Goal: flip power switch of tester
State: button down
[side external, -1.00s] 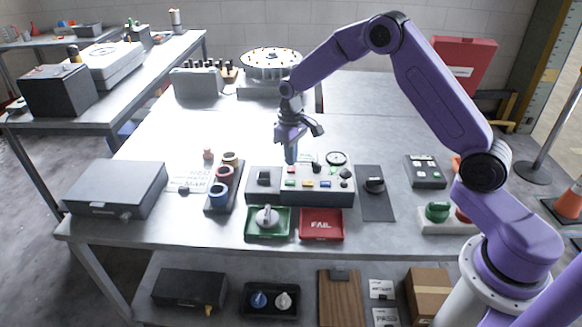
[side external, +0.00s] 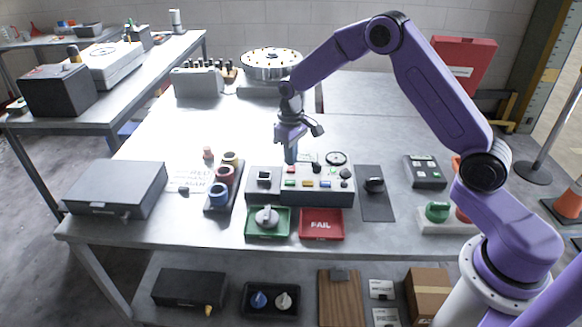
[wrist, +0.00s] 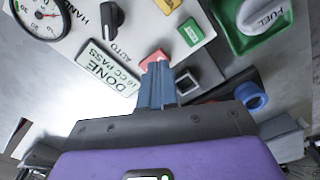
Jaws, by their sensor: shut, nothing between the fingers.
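The tester (side external: 318,197) is a light grey box with coloured buttons, a black knob and a round gauge (side external: 336,158) behind it.
A block with a black frame (side external: 264,175) adjoins the tester's left side. A green tray (side external: 267,232) with a grey part and a red FAIL tray (side external: 321,231) lie in front. A rack of coloured rings (side external: 222,180) stands left. A black pad (side external: 374,200) lies right.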

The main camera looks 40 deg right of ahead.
aim_at(291, 170)
jog(key=shift+f, duration=1.15)
dwell(0.7)
jog(key=shift+r, duration=3.55)
jog(key=shift+a, duration=0.1)
jog(key=s+a+r+n, duration=0.2)
jog(key=s+a+r, duration=0.2)
jog(key=s, duration=0.6)
jog(key=s+a+r+n, duration=0.3)
jog(key=s+a+r, duration=0.1)
jog(key=s, duration=0.5)
jog(key=s+d+n, duration=0.2)
jog(key=s, duration=0.8)
jog(key=s+d+n, duration=0.2)
jog(key=s+d, duration=0.1)
jog(key=s, duration=0.7)
jog(key=shift+n, duration=0.3)
